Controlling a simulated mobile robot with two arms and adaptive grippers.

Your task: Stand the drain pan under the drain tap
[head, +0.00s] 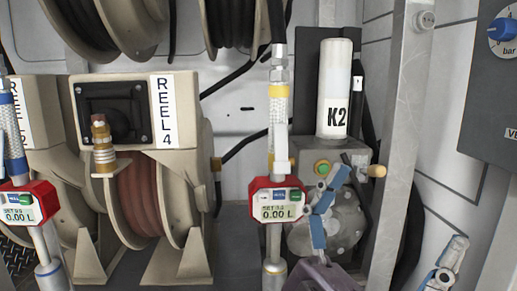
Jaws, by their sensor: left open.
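A red meter (277,200) hangs on a vertical pipe just left of the housing. Reel 4 (143,195) stands further left, with another red meter (24,208) beyond. A metal post (397,110) rises on the right, beside a dark gauge panel (490,120).

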